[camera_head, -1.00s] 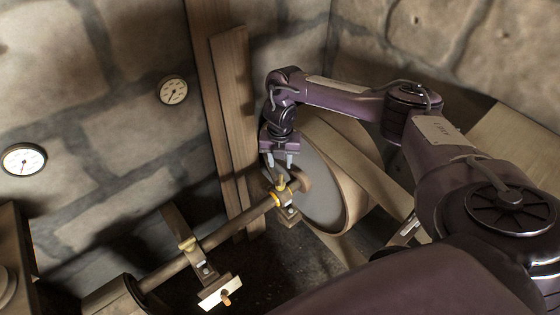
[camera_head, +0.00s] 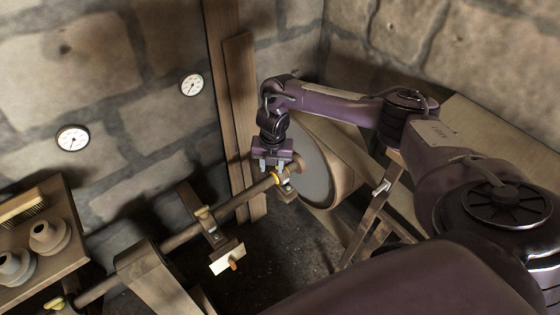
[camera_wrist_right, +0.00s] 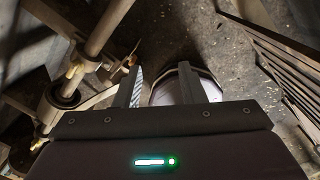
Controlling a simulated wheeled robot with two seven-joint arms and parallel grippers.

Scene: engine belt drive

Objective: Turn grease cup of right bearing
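The right bearing (camera_head: 286,187) sits on the shaft (camera_head: 240,200) beside the large pulley, with a yellow part (camera_head: 275,178) on it. My right gripper (camera_head: 271,164) points down right over this bearing. Its fingers overlap the place of the brass grease cup, so the cup is largely hidden in the head view. In the right wrist view the fingers (camera_wrist_right: 162,88) stand apart. A pale rounded surface (camera_wrist_right: 172,88) shows between and beyond them; I cannot tell what it is. Contact with the cup cannot be made out. My left gripper is not in view.
The large pulley (camera_head: 316,180) with its belt stands right of the bearing. A middle bearing stand (camera_head: 212,230) carries the shaft to the left. A shelf (camera_head: 70,258) with pots and a brush is at the left. Two gauges (camera_head: 72,138) hang on the stone wall.

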